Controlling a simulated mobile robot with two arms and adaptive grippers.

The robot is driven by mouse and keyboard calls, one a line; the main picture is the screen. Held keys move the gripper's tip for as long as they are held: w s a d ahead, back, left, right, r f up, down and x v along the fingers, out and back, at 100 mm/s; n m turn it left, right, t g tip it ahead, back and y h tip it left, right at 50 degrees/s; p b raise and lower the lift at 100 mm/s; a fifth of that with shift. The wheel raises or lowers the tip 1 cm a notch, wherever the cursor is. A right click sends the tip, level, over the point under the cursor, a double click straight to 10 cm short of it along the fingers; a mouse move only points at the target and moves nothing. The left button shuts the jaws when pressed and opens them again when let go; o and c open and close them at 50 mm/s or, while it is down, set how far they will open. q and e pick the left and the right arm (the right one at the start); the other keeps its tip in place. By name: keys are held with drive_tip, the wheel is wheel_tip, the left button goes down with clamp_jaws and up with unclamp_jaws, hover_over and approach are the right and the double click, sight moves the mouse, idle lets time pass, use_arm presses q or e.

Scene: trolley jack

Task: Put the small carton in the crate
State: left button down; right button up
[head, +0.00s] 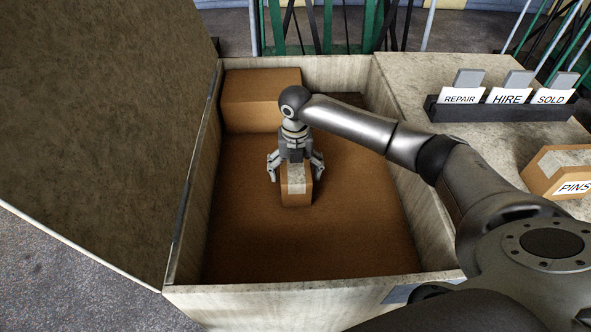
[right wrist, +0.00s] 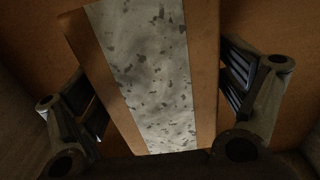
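The small carton (head: 296,190) is brown with a pale speckled strip along its top. It is inside the crate (head: 300,292), over its brown floor near the middle, and appears to rest there. My right gripper (head: 295,172) points down over the carton's far end. Its fingers are spread, one on each side, with narrow gaps to the carton. In the right wrist view the carton (right wrist: 150,75) lies between the finger pads, slightly turned to them. The carton's underside is hidden. My left gripper is not in view.
A large brown carton (head: 258,98) fills the crate's back left corner. The raised lid (head: 105,130) stands at the left. On the counter (head: 425,82) at the right are a dark card rack (head: 500,113) and a PINS box (head: 560,172). The crate floor's front is clear.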

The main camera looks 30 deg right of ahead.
drive_tip(key=shift+r, duration=0.2)
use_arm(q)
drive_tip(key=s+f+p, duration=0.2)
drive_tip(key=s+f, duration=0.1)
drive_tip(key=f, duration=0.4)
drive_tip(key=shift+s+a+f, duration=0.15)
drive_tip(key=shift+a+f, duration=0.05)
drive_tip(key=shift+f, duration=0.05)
use_arm(e)
wheel_tip(320, 180, up, 12)
drive_tip(key=shift+f, duration=0.1)
